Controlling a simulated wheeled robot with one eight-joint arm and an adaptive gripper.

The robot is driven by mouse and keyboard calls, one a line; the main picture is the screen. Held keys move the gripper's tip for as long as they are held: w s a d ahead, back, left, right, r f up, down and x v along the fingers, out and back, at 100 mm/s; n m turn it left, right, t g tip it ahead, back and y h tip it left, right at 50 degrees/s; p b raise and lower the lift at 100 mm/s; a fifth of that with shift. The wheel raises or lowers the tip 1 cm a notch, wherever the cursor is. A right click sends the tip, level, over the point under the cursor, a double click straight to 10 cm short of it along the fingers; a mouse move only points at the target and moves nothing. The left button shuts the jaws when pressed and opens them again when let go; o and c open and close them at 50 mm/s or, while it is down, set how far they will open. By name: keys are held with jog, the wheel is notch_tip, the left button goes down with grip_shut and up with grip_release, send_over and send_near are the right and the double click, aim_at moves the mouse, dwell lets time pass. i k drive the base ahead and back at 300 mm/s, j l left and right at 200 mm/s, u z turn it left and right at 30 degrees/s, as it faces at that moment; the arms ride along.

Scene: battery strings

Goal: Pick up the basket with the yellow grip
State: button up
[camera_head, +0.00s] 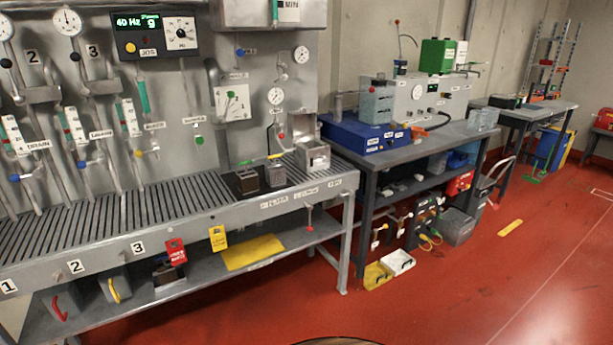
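A grey box-like basket (107,284) with a curved yellow grip (115,290) on its front stands on the lower shelf of the steel bench, at the lower left. It is below the bench edge near the number 2 label. Its upper part is close under the bench top and partly hidden by it. To its left is a similar grey basket with a red grip (59,307). My gripper does not show in this view.
The steel bench (175,225) has a slatted top, with gauges and valves on the panel behind. A yellow mat (253,252) lies on the lower shelf. The red floor (440,290) in front is mostly clear.

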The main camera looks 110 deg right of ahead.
aim_at(275, 172)
jog(key=z, duration=3.6)
